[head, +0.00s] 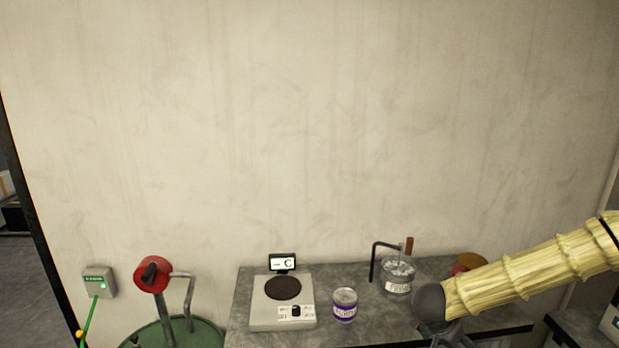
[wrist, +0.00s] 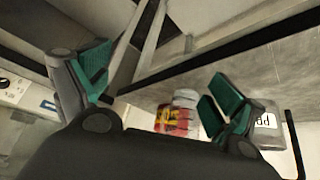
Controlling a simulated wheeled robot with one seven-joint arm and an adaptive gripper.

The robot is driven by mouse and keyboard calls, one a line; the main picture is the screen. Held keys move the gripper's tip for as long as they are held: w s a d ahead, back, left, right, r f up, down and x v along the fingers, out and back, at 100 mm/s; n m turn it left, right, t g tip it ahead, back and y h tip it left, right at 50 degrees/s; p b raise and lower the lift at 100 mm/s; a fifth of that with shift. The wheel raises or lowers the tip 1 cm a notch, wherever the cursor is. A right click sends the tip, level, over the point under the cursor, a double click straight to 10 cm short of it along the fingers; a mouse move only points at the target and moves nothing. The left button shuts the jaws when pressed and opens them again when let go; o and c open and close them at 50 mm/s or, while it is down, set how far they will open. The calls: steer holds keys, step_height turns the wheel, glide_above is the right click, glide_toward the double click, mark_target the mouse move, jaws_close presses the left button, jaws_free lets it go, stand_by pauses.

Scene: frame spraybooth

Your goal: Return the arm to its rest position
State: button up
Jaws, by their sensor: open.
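My arm, in a pale yellow sleeve (head: 530,275), reaches in from the right in the head view, over the right part of the grey bench (head: 245,300). Its dark wrist hangs near the bench's front, and my gripper is mostly cut off by the bottom edge there. In the wrist view my gripper (wrist: 155,88) is open, its two green-padded fingers wide apart with nothing held between them. A red and yellow labelled container (wrist: 172,120) shows beyond the fingers, apart from them.
On the bench stand a hotplate (head: 265,312) with a small display (head: 283,262), a purple-labelled can (head: 344,304), a glass jar (head: 397,278) beside a bent black rod, and an orange-brown container (head: 470,262). A red crank device (head: 152,275) on a green drum stands left. The upper wall is bare.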

steer(key=s+a+f+n+t+y, duration=0.1)
steer(key=s+a+f+n, duration=0.25)
steer(key=s+f, duration=0.4)
steer(key=s+a+f+n+y, duration=0.15)
steer(key=s+a+f, duration=0.35)
steer(key=f, duration=0.6)
steer(key=s+a+f+n+g+y, duration=0.1)
steer(key=s+f, duration=0.1)
steer(key=s, duration=0.5)
steer(key=s+a+f+n+g, duration=0.1)
steer(key=s+f+n, duration=0.1)
steer(key=s, duration=0.6)
steer(key=s+a+f+n+g+y+b, duration=0.1)
steer(key=s+f+n+g, duration=0.1)
steer(key=s+f, duration=0.2)
steer(key=s, duration=0.3)
steer(key=shift+s+a+f+y, duration=0.15)
steer(key=shift+s+a+y, duration=0.15)
steer(key=shift+s+y, duration=0.05)
